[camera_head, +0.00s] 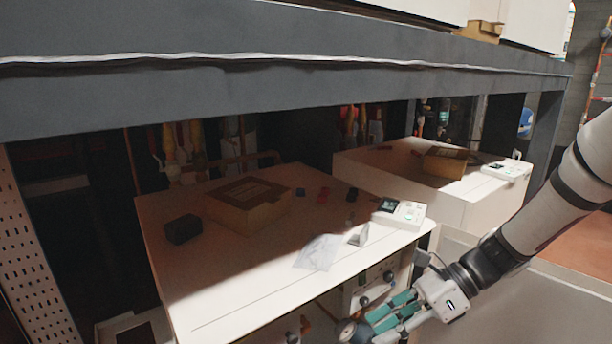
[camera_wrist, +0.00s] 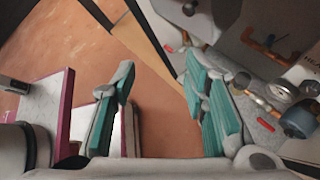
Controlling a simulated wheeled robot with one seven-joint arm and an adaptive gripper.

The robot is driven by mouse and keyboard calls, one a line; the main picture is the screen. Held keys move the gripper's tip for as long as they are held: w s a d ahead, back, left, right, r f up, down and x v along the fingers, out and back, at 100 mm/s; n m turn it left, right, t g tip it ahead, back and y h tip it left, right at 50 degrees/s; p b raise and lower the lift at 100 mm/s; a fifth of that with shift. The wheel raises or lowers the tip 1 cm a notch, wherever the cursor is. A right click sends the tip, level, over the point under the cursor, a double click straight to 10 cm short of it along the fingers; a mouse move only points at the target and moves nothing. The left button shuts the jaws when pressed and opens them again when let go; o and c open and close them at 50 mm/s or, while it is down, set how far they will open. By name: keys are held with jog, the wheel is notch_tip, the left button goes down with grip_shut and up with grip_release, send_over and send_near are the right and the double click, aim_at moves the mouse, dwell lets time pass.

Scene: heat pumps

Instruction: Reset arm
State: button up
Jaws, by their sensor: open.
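My gripper (camera_head: 385,318) is at the lower right of the head view, beside the front edge of the nearer white heat pump (camera_head: 255,265). Its teal-padded fingers are apart with nothing between them. In the wrist view my gripper (camera_wrist: 160,110) also shows its two teal fingers spread wide, with floor and a panel edge behind the gap. My arm comes in from the right side of the head view.
On the heat pump lie a cardboard box (camera_head: 248,203), a dark block (camera_head: 183,229), a white control unit (camera_head: 400,212) and a clear bag (camera_head: 317,252). A second white unit (camera_head: 390,180) stands behind. A grey beam (camera_head: 280,85) crosses above. Pipes and a gauge (camera_wrist: 308,88) are close at right.

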jog(key=s+r+n+g+h, duration=0.1)
jog(key=s+r+n+h, duration=0.25)
jog(key=s+n, duration=0.3)
jog(key=s+r+n+h, duration=0.3)
jog(key=s+r+n, duration=0.2)
jog(key=s, duration=0.2)
jog(key=s+d+r+n+t+h, duration=0.1)
jog(key=s+d+r+n+h, duration=0.1)
jog(key=s+n, duration=0.4)
jog(key=s+d+r+n+t+h, duration=0.1)
jog(key=s+d+n+t+h, duration=0.2)
jog(key=s, duration=0.4)
notch_tip(320, 180, up, 31)
jog(key=t+p, duration=0.2)
jog(key=p, duration=2.7)
jog(key=shift+d+n+t, duration=0.25)
jog(key=shift+n+t, duration=0.05)
jog(key=shift+n, duration=0.15)
jog(key=shift+y, duration=0.25)
jog(key=shift+d, duration=0.4)
